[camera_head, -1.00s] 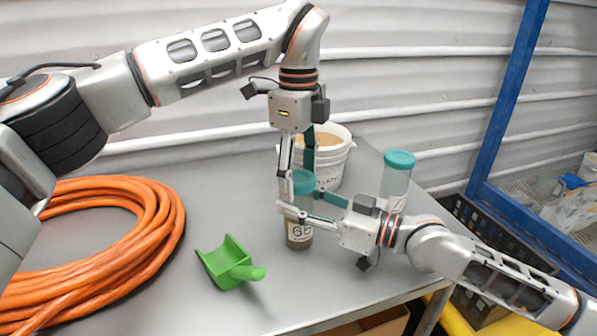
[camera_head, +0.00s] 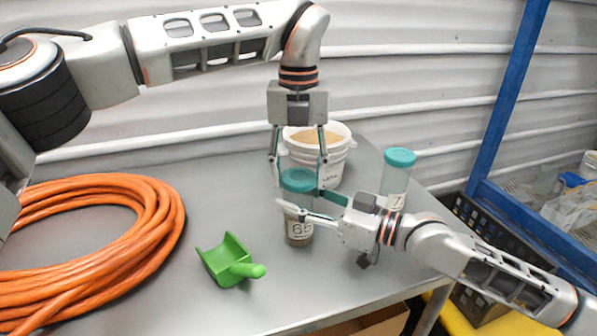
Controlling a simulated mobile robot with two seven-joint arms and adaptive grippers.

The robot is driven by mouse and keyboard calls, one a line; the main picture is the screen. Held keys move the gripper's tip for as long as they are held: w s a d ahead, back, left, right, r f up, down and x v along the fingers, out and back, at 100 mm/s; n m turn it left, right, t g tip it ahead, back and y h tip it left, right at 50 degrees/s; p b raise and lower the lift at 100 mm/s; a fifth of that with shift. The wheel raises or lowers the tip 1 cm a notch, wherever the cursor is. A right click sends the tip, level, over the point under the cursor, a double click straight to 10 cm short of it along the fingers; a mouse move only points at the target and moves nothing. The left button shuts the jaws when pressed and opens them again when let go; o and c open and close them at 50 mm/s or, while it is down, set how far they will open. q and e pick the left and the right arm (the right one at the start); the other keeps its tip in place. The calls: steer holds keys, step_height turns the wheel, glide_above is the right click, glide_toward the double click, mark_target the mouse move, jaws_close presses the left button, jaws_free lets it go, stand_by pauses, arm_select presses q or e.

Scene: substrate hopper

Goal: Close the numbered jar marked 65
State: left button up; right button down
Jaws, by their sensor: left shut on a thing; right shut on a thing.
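The jar marked 65 (camera_head: 299,231) stands upright on the grey table, with brown contents low in it. Its teal lid (camera_head: 298,180) sits at its top; whether it is fully seated I cannot tell. My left gripper (camera_head: 299,180) comes down from above and is shut on the lid, one finger on each side. My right gripper (camera_head: 306,212) comes in from the right and is shut on the jar's body just below the lid, partly hiding the label. A second jar with a teal lid (camera_head: 396,178), its label partly readable as 7, stands behind to the right.
A white bucket (camera_head: 331,172) of tan material stands just behind the jar. A green scoop (camera_head: 230,262) lies in front to the left. A coiled orange hose (camera_head: 150,215) covers the table's left. A blue post (camera_head: 507,95) rises at the right.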

arm_select(q)
steer(key=m, duration=0.3)
steer(key=shift+m, duration=0.4)
steer(key=m, duration=0.4)
steer(key=shift+m, duration=0.3)
steer(key=o, duration=1.3)
step_height(320, 180, up, 12)
arm_select(e)
steer(key=c, duration=1.1)
jaws_free()
